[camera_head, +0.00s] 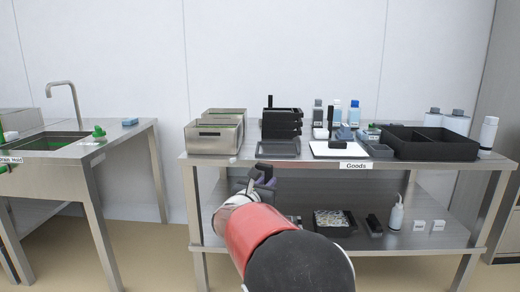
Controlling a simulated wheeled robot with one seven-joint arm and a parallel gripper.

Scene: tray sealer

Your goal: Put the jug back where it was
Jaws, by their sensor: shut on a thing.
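My gripper (262,178) is at the front edge of the goods table, left of its middle, with my arm reaching up from the bottom of the picture. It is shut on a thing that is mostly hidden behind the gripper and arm. A small dark, purplish part shows there, but I cannot tell whether it is the jug. No other thing in view can be clearly made out as a jug.
The steel goods table (340,166) bears steel bins (214,138), stacked black trays (281,125), a white board (338,150), a large black divided tray (437,152) and several bottles. Its lower shelf (400,240) holds a squeeze bottle (396,215). A sink table (70,165) stands left across a gap.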

